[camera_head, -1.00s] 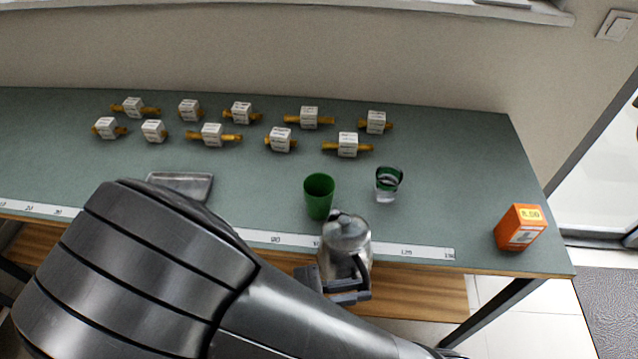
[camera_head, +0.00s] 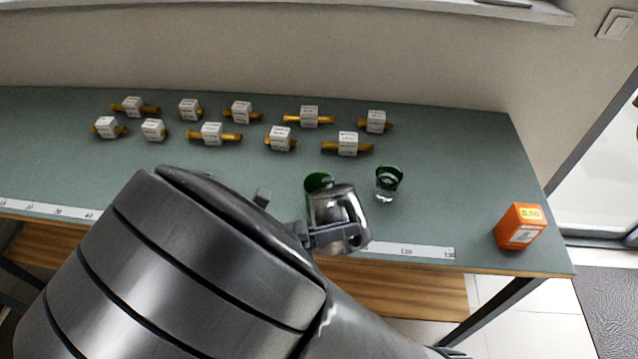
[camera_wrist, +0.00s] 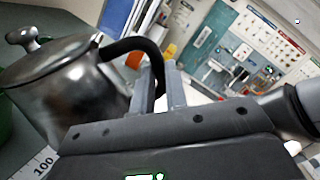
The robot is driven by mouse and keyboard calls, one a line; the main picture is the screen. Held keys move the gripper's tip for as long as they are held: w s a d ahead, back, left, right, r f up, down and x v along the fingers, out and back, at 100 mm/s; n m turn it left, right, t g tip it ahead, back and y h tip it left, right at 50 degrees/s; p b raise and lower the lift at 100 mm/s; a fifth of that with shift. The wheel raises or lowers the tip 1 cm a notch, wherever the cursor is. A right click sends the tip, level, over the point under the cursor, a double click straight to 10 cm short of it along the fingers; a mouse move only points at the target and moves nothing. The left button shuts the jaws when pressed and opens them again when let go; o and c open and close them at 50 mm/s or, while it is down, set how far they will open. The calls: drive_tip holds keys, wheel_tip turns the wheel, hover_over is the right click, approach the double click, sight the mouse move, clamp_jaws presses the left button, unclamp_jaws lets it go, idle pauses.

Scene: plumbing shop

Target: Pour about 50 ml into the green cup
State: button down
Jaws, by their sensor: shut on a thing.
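The green cup (camera_head: 317,181) stands on the bench, mostly hidden behind the pot in the head view. A shiny metal pot (camera_head: 334,204) with a lid and a dark handle is held in front of the cup and overlaps it. My gripper (camera_head: 330,236) is shut on the pot's handle. The wrist view shows the pot (camera_wrist: 70,85) at the left, tilted, with its black handle running to my gripper's fingers (camera_wrist: 163,88). A sliver of green shows at the far left edge there. The spout and any liquid stream cannot be made out.
A clear glass with a green band (camera_head: 388,183) stands just right of the cup. Several brass fittings with white tags (camera_head: 211,134) lie along the back. An orange box (camera_head: 520,226) stands at the right end. A ruler strip (camera_head: 420,251) runs along the front edge.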

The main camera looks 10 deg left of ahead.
sight(336, 201)
drive_tip(key=w+r+n, duration=0.1)
drive_tip(key=w+a+r+n, duration=0.1)
drive_tip(key=r+n, duration=0.1)
drive_tip(key=shift+t, duration=0.4)
drive_tip(key=shift+w+a+r+n+t, duration=0.15)
drive_tip(key=shift+w+a+r+n, duration=0.1)
drive_tip(key=shift+w+r+n, duration=0.35)
drive_tip(key=shift+w+a+r+n+t, duration=0.2)
drive_tip(key=shift+w+r+n, duration=0.2)
drive_tip(key=shift+r+n, duration=0.3)
drive_tip(key=shift+w+a+r+n, duration=0.15)
drive_tip(key=shift+w+n, duration=0.1)
drive_tip(key=shift+n, duration=0.15)
drive_tip(key=shift+w+r, duration=0.15)
drive_tip(key=shift+w+a+r+n+t, duration=0.25)
drive_tip(key=shift+w+a+n, duration=0.1)
drive_tip(key=shift+w+n, duration=0.25)
drive_tip(key=shift+w+a+r+n+t, duration=0.1)
drive_tip(key=shift+w+a+r+n, duration=0.2)
drive_tip(key=shift+w+n, duration=0.3)
drive_tip(key=shift+w+a+r+n+t, duration=0.15)
drive_tip(key=shift+w+a+r+n, duration=0.2)
drive_tip(key=shift+w, duration=0.2)
drive_tip(key=shift+w+a+r+n+t, duration=0.1)
drive_tip(key=shift+w+a+n+t, duration=0.1)
drive_tip(key=shift+w+n, duration=0.3)
idle(0.5)
